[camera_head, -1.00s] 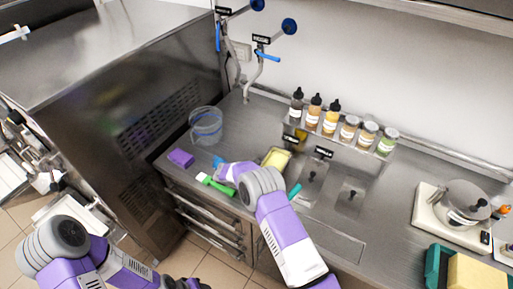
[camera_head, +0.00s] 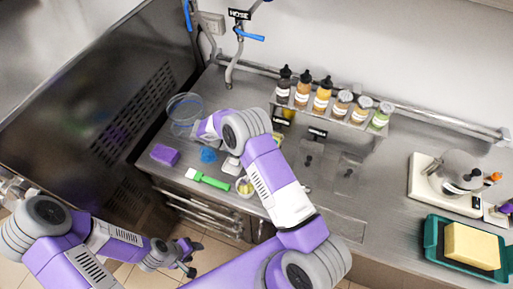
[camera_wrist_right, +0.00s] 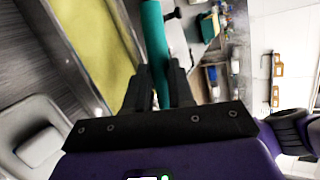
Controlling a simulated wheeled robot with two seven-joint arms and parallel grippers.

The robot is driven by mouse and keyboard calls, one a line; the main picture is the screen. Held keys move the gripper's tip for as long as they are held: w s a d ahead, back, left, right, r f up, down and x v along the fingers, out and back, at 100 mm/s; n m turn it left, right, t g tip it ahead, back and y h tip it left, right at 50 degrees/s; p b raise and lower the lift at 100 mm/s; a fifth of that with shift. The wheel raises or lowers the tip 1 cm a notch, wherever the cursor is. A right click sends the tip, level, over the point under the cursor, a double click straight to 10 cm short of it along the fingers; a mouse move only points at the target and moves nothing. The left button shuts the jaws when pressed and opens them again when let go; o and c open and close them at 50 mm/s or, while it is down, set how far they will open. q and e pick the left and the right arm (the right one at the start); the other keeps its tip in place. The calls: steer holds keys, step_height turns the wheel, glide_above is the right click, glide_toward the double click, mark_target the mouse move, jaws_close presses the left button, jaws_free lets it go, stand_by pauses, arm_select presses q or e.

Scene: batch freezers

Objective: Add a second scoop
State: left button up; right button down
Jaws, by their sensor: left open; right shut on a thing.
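My right gripper (camera_wrist_right: 155,88) is shut on a teal handle (camera_wrist_right: 155,40) in the wrist view. The tool's working end is not clear there. In the head view my right arm reaches over the counter and hides its fingers. A tub of yellow-green contents (camera_wrist_right: 95,45) lies beside the fingers in the wrist view. In the head view only a sliver of it (camera_head: 278,141) shows behind my right arm. A small cup with yellow contents (camera_head: 245,187) stands at the counter's front edge. My left gripper (camera_head: 188,262) is open and empty, in front of the counter.
A green-handled tool (camera_head: 207,179), a blue scrubber (camera_head: 208,154), a purple block (camera_head: 164,154) and a clear bucket (camera_head: 184,112) are on the left counter. Several bottles and jars (camera_head: 322,98) line the back shelf. A teal tray (camera_head: 434,248) with a yellow block is at right.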

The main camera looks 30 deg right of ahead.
steer(key=t+y, duration=0.1)
steer(key=s+r+m+t+y+b, duration=0.1)
steer(key=t, duration=0.1)
steer(key=m+t+y+b, duration=0.1)
steer(key=t, duration=0.1)
steer(key=shift+s+d+r, duration=0.2)
steer(key=shift+s+d, duration=0.1)
steer(key=shift+s+d+t+b, duration=0.1)
steer(key=shift+s+t+b, duration=0.05)
steer(key=shift+t+b, duration=0.4)
steer(key=t+b, duration=0.1)
steer(key=b, duration=0.1)
steer(key=s+m+t+y+b, duration=0.1)
steer(key=b, duration=0.1)
steer(key=t+b, duration=0.1)
steer(key=shift+s+d+r+m+t+y+b, duration=0.15)
steer(key=shift+d+m+t+y+b, duration=0.15)
steer(key=shift+t+y+b, duration=0.1)
step_height(320, 180, up, 2)
steer(key=shift+r+p, duration=0.1)
steer(key=shift+p, duration=0.65)
arm_select(q)
steer(key=shift+w+f+p, duration=0.1)
steer(key=shift+f+p, duration=0.35)
steer(key=shift+f, duration=2.35)
arm_select(e)
steer(key=shift+a+r, duration=0.1)
steer(key=shift+r, duration=0.35)
